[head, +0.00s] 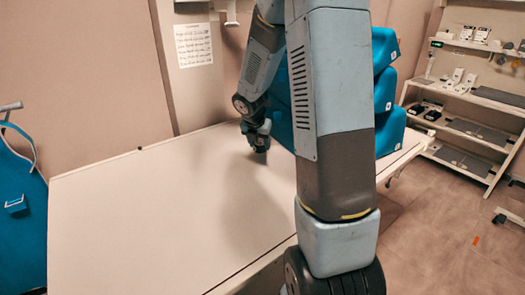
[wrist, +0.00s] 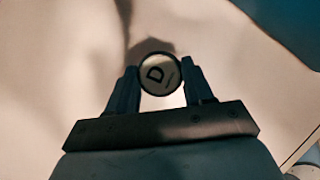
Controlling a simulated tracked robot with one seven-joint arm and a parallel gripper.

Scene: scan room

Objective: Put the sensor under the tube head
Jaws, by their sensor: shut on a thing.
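My gripper (head: 260,149) is over the far part of the pale table (head: 130,200) in the head view, beside the blue blocks. In the head view the held piece is too small and dark to make out. I cannot tell whether it touches the table. I cannot make out a tube head in either view.
Blue blocks (head: 386,92) are stacked at the table's far right end, partly hidden by my arm. A white shelf rack (head: 470,100) with small devices stands at the right. A blue apron (head: 20,210) hangs at the left. The table's left and middle are clear.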

